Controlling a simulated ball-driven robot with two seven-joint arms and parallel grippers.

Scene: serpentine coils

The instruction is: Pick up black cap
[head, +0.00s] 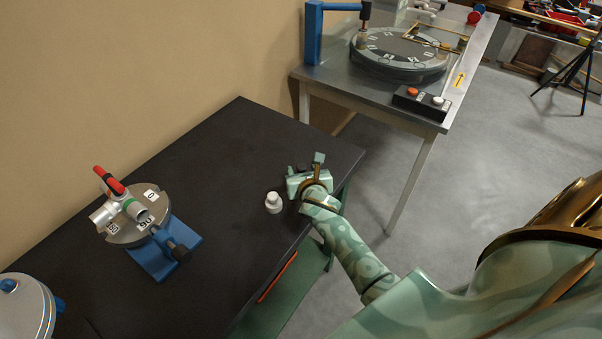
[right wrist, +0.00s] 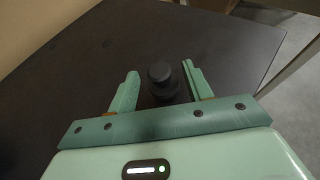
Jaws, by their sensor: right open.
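The black cap (right wrist: 161,84) is a small dark round piece with a narrower top, standing on the dark table. In the right wrist view it sits between the two green fingers of my right gripper (right wrist: 160,70), with visible gaps to both fingers. The gripper is open and holds nothing. In the head view my right gripper (head: 304,169) is low over the table near its right edge, and a small dark bit of the cap (head: 302,167) shows by the fingers, mostly hidden. My left gripper is not in view.
A small white bottle-like piece (head: 273,203) stands just left of my right gripper. A blue-based fixture with a round plate (head: 128,232) is farther left on the dark table (head: 220,150). A steel table (head: 335,75) with a dial stands behind, across a gap.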

